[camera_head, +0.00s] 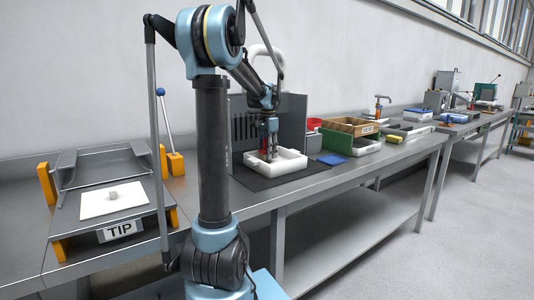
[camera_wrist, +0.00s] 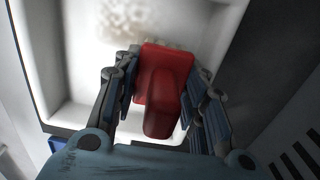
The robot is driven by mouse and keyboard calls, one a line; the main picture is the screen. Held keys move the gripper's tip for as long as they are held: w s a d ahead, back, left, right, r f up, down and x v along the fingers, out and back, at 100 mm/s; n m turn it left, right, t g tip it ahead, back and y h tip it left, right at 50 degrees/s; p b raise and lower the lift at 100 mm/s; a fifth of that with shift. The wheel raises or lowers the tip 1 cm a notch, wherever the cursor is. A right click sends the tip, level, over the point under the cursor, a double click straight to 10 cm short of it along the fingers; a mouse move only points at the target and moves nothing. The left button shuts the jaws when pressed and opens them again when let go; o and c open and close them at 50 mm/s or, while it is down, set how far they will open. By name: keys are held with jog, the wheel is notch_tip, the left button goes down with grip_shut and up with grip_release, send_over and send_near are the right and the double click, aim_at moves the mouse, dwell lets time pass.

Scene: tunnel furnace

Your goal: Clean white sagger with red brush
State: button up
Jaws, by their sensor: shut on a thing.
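The white sagger (camera_head: 288,166) is a shallow open tray on a dark mat on the bench in the head view. It fills much of the wrist view (camera_wrist: 82,60), where a brownish stain shows on its floor near the top. My gripper (camera_wrist: 160,95) is shut on the red brush (camera_wrist: 163,88), with a finger on each side of its handle. The brush is inside the sagger's walls, just below the stain in the picture. I cannot tell whether its bristles touch the floor.
A grey panel (camera_head: 292,115) stands behind the sagger. To its right are a blue pad (camera_head: 332,159), a green-sided box (camera_head: 350,142) and a brown crate (camera_head: 352,126). A tilting stand marked TIP (camera_head: 122,228) with a white plate (camera_head: 100,206) is at left.

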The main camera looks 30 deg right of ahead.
jog(key=shift+d, duration=1.1)
jog(key=shift+a+f, duration=0.1)
jog(key=shift+a, duration=1.2)
jog(key=shift+d+f, duration=0.1)
jog(key=shift+d, duration=1.2)
jog(key=shift+a, duration=1.3)
jog(key=shift+d+f, duration=0.1)
jog(key=shift+d, duration=1.2)
jog(key=shift+s+a+f, duration=0.1)
jog(key=shift+s+a, duration=1.15)
jog(key=shift+a, duration=0.15)
jog(key=shift+s+a, duration=1.2)
jog(key=shift+a, duration=0.2)
jog(key=shift+w+d, duration=0.1)
jog(key=shift+d, duration=1.2)
jog(key=shift+a+f, duration=0.1)
jog(key=shift+a, duration=1.2)
jog(key=shift+d, duration=1.3)
jog(key=shift+a+f, duration=0.1)
jog(key=shift+a, duration=1.2)
jog(key=shift+d+f, duration=0.1)
jog(key=shift+d, duration=1.2)
jog(key=shift+a, duration=1.3)
jog(key=shift+d+f, duration=0.1)
jog(key=shift+d, duration=1.2)
jog(key=shift+a, duration=1.3)
